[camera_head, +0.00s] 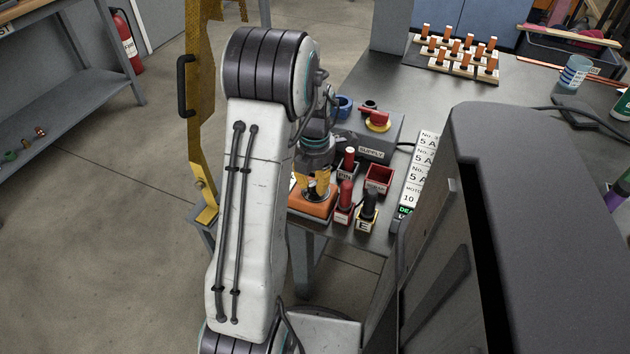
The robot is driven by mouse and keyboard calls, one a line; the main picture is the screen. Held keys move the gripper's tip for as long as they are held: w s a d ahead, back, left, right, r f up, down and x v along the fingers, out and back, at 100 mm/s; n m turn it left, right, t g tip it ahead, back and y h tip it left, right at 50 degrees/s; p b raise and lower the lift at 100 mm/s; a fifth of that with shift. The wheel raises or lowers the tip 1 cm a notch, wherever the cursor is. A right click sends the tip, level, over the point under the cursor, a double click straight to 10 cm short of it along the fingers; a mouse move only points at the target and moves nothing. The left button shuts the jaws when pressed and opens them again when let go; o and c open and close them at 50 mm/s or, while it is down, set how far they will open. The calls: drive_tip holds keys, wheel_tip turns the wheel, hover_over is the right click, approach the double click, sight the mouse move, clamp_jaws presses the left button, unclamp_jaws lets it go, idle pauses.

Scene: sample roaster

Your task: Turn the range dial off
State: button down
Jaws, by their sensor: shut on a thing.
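My arm reaches down over the workbench, and my gripper (317,190) points down at the top of an orange box-shaped instrument (312,209) near the bench's left edge. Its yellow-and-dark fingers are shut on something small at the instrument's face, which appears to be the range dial. The fingers and arm hide most of the dial, so its pointer and markings cannot be read. Part of the instrument is behind my arm.
Right of the gripper stand red-handled and black-handled probes in holders (367,212) and a red bin (379,179). Behind is a grey supply box (366,140) with a red switch (375,117).

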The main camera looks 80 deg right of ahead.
sight(314, 182)
drive_tip(key=shift+a+f+n, duration=0.1)
drive_tip(key=shift+n, duration=0.2)
drive_tip(key=c, duration=1)
unclamp_jaws()
drive_tip(key=shift+o, duration=0.2)
wheel_tip(314, 182, up, 12)
idle(0.7)
